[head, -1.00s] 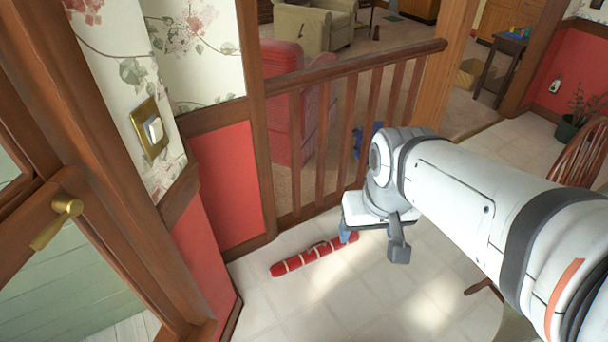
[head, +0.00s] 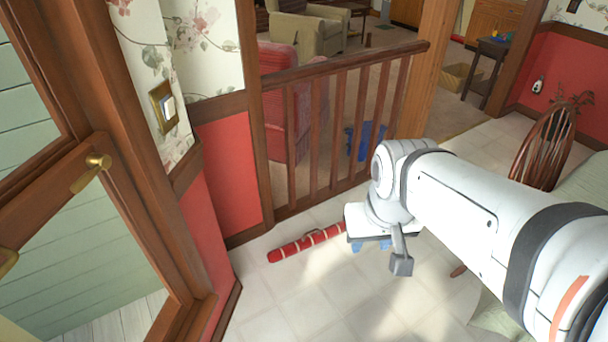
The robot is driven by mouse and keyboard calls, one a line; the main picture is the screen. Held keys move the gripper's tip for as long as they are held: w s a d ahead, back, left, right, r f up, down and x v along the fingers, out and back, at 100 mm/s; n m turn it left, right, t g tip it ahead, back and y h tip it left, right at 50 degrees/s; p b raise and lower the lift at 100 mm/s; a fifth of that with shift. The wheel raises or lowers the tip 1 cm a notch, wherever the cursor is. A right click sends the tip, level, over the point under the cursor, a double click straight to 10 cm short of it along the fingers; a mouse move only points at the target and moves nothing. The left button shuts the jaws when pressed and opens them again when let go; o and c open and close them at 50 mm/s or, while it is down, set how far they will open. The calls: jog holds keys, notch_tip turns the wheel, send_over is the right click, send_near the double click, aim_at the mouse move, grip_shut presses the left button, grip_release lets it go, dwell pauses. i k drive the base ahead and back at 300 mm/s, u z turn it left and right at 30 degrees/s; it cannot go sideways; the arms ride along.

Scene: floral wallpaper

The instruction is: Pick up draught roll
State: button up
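The draught roll (head: 306,243) is a long red roll with pale bands. It lies on the tiled floor in front of the wooden railing, slanting up to the right. My gripper (head: 371,246) hangs at the end of my white arm, just right of the roll's right end in the picture. Only small blue parts of its fingers show below the white wrist housing. The wrist hides the space between the fingers, and I cannot tell their opening or their height above the floor.
A wooden railing (head: 335,130) stands behind the roll. A glazed wooden door (head: 85,215) is at the left, beside a red-panelled wall (head: 229,176). A wooden chair (head: 545,150) stands at the right. The tiles in front of the roll (head: 300,300) are clear.

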aim_at(318, 237)
jog(key=z, duration=0.85)
jog(key=i, duration=1.9)
jog(key=z, duration=5.85)
jog(key=i, duration=0.1)
jog(key=z, duration=3.45)
jog(key=i, duration=0.5)
jog(key=u, duration=0.2)
jog(key=k, duration=0.5)
jog(key=z, duration=0.05)
